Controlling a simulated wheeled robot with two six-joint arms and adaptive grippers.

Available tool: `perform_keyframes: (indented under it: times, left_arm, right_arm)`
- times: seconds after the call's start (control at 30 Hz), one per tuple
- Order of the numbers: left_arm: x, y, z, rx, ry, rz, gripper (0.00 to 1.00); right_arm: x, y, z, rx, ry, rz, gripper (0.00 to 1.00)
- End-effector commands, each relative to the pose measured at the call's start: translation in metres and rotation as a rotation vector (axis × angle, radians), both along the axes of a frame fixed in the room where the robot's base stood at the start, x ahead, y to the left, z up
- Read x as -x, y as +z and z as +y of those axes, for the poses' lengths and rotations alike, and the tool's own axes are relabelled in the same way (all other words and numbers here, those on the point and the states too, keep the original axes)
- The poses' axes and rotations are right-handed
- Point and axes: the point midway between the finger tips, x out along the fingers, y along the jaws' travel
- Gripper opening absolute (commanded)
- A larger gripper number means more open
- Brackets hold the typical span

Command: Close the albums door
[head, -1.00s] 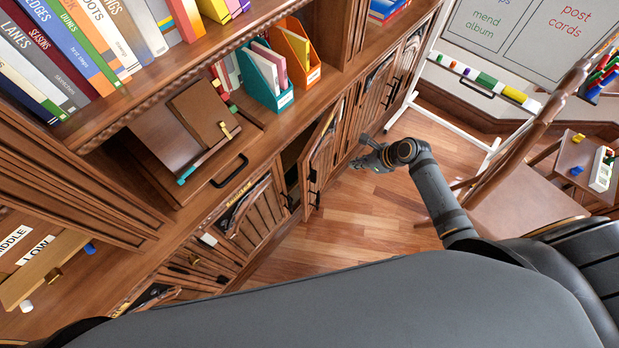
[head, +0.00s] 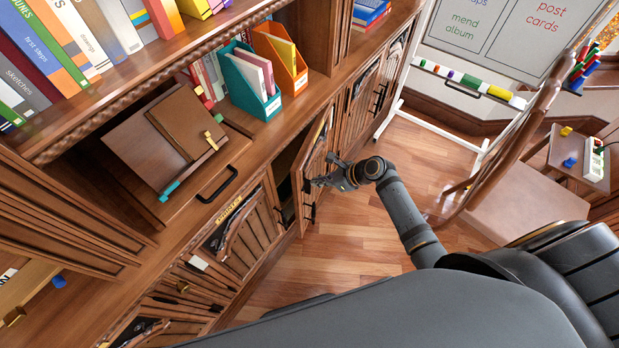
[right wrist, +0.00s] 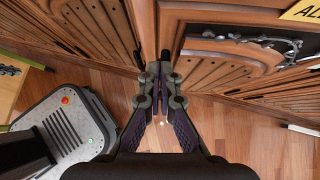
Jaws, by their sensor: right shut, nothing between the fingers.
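The albums door (head: 314,168) is a wooden cabinet door standing ajar in the head view, with a dark gap behind it. In the right wrist view its carved front (right wrist: 235,52) fills the upper right, with a yellow label cut off after "AL". My right gripper (head: 312,183) is shut and empty at the outer face of the door, near its free edge. My left gripper is out of view.
A neighbouring cabinet door (head: 245,238) is on the near side. Folders (head: 250,82) and a tilted wooden stand (head: 160,142) sit above. A chair (head: 525,185) and a whiteboard (head: 490,45) stand to the right. The wooden floor (head: 350,240) between is clear.

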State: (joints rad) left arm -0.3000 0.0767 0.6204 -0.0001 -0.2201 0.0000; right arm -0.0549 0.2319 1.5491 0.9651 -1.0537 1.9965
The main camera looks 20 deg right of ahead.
Motion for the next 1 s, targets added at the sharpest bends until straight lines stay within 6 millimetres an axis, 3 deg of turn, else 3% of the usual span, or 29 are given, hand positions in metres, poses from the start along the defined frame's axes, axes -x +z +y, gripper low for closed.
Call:
perform_keyframes:
  times: [0.2, 0.67, 1.0]
  left_arm:
    - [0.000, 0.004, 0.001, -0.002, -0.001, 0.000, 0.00]
    - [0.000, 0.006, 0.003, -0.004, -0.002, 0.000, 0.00]
    - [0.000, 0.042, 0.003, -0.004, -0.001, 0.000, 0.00]
  right_arm:
    - [-0.018, 0.004, 0.022, -0.002, 0.000, -0.004, 0.00]
    - [-0.022, 0.004, 0.027, -0.002, -0.006, -0.003, 0.00]
    - [-0.069, 0.007, 0.082, -0.003, -0.218, 0.000, 0.00]
